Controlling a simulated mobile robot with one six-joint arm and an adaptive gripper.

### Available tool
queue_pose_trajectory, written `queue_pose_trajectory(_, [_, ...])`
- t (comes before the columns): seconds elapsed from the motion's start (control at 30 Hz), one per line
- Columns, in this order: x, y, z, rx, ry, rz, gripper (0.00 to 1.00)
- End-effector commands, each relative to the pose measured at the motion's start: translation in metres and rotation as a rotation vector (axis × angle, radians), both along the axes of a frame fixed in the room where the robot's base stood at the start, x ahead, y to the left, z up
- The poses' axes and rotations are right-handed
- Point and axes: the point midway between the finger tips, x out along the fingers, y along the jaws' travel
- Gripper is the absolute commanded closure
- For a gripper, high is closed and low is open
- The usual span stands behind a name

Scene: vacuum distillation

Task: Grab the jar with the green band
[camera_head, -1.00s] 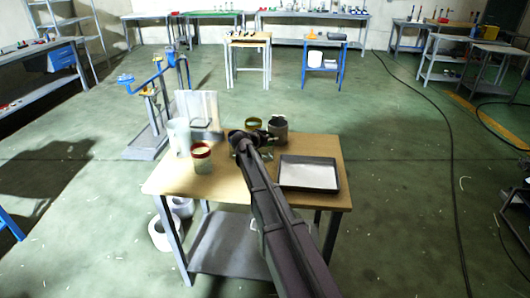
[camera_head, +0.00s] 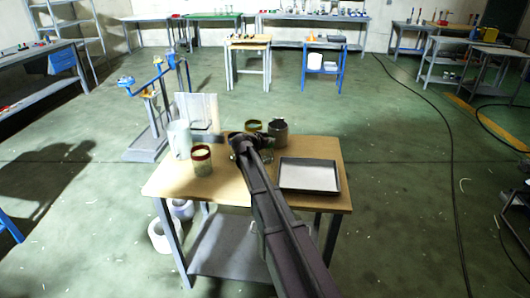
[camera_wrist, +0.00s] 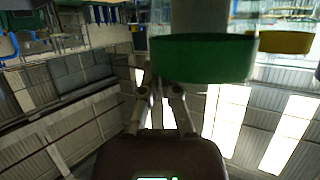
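The jar with the green band (camera_wrist: 203,58) shows large at the top of the wrist view, its body pale above the band. My gripper (camera_wrist: 163,80) is just below and left of it in that view. Its fingers narrow toward the band's left end, and their tips are partly covered, so I cannot tell if they touch the jar. In the head view my gripper (camera_head: 243,142) is over the wooden table (camera_head: 222,184), among the jars. There my arm and gripper largely hide the green-banded jar.
A red-banded jar (camera_head: 202,160) and a tall pale cylinder (camera_head: 179,139) stand left of my gripper. A yellow-banded jar (camera_head: 253,125) and a grey pot (camera_head: 279,131) stand behind it. A dark-rimmed tray (camera_head: 310,191) lies to the right. The table's front left is bare.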

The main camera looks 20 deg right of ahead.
Motion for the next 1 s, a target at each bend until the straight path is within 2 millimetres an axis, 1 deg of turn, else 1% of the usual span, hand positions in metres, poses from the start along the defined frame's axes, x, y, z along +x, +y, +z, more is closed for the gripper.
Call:
queue_pose_trajectory(0.27, [0.0,0.0,0.001,0.0,0.0,0.0,1.0])
queue_pose_trajectory(0.47, [0.0,0.0,0.007,0.0,0.0,0.0,1.0])
queue_pose_trajectory(0.67, [0.0,0.0,0.02,0.0,0.0,0.0,1.0])
queue_pose_trajectory(0.9, [0.0,0.0,0.042,0.0,0.0,0.0,1.0])
queue_pose_trajectory(0.93, [-0.012,0.001,0.038,0.0,0.0,0.0,1.0])
queue_pose_trajectory(1.0, [-0.03,0.003,0.039,0.0,0.0,0.0,1.0])
